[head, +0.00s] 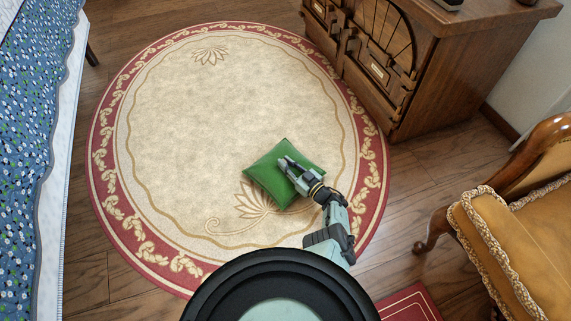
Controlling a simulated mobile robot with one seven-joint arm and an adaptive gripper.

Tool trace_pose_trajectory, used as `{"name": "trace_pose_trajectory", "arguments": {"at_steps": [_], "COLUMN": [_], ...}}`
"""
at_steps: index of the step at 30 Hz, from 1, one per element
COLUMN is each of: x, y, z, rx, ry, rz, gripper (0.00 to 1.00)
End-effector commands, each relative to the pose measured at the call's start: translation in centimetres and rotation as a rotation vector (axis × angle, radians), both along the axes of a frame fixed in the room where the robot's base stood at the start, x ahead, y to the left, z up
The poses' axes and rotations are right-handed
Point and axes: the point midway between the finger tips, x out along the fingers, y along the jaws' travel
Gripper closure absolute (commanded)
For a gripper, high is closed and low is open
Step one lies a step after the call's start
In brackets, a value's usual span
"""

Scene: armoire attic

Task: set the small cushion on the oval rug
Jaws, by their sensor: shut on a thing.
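The small cushion (268,172) is green and square, seen from above in the head view. It appears over the lower right part of the oval rug (200,110), which is cream with a red and gold border. My gripper (285,161) is shut on the cushion, with its fingers over the cushion's upper right part. The fingers hide a little of the cushion. I cannot tell whether the cushion touches the rug or is held just above it.
A carved wooden cabinet (410,75) stands at the upper right, by the rug's edge. A gold upholstered chair (520,230) is at the right. A bed with a blue floral cover (35,120) runs along the left. A red mat (410,303) lies at the bottom. Most of the rug is clear.

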Motion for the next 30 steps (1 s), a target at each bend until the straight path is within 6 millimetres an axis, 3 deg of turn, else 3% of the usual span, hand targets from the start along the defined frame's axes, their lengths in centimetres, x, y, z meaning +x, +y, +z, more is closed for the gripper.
{"name": "trace_pose_trajectory", "arguments": {"at_steps": [4, 5, 14, 25, 30], "x": [0.0, 0.0, 0.0, 0.0, -2.0], "y": [0.0, 0.0, 0.0, 0.0, -1.8], "z": [-0.4, -0.4, -0.3, 0.2, 0.2], "rx": [0.001, 0.0, 0.0, 0.0, 0.0], "ry": [-0.002, 0.0, 0.0, 0.0, 0.003], "rz": [0.0, 0.0, 0.0, 0.0, -0.005], "gripper": [1.0, 0.82, 0.62, 0.62, 0.62]}}
